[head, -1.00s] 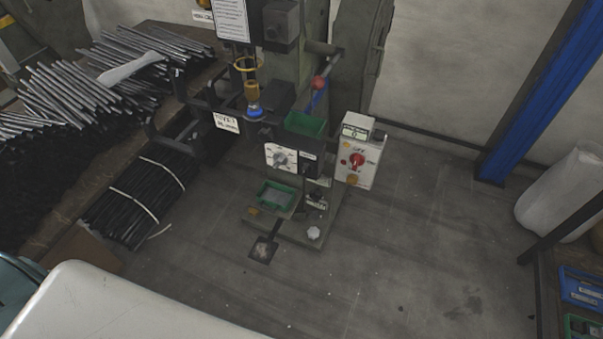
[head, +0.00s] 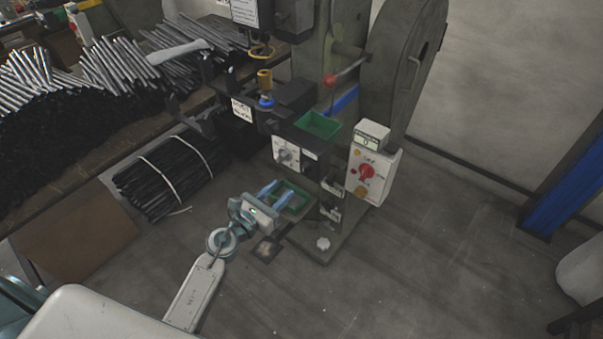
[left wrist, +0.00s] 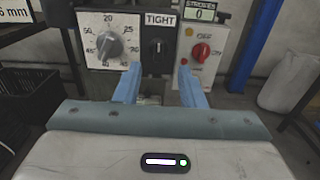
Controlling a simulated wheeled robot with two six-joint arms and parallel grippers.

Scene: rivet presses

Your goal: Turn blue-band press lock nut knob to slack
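The press (head: 345,60) has a blue band (head: 266,102) low on its ram. In the left wrist view a black knob (left wrist: 158,48) sits on a dark plate below a "TIGHT" label (left wrist: 160,20). Its white mark looks about upright. The dark plate (head: 310,168) also shows small in the head view, right of the white dial panel. My left gripper (head: 274,190) is in front of the press, below the panels. Its two blue fingers (left wrist: 159,88) are apart and empty, one on each side below the knob, seemingly short of it. My right gripper is out of view.
A numbered dial (left wrist: 110,45) is left of the knob. A control box with a red switch (head: 367,172) is to the right. Green trays (head: 318,124) sit above and below the panels. Bundled black rods (head: 165,178) lie at left.

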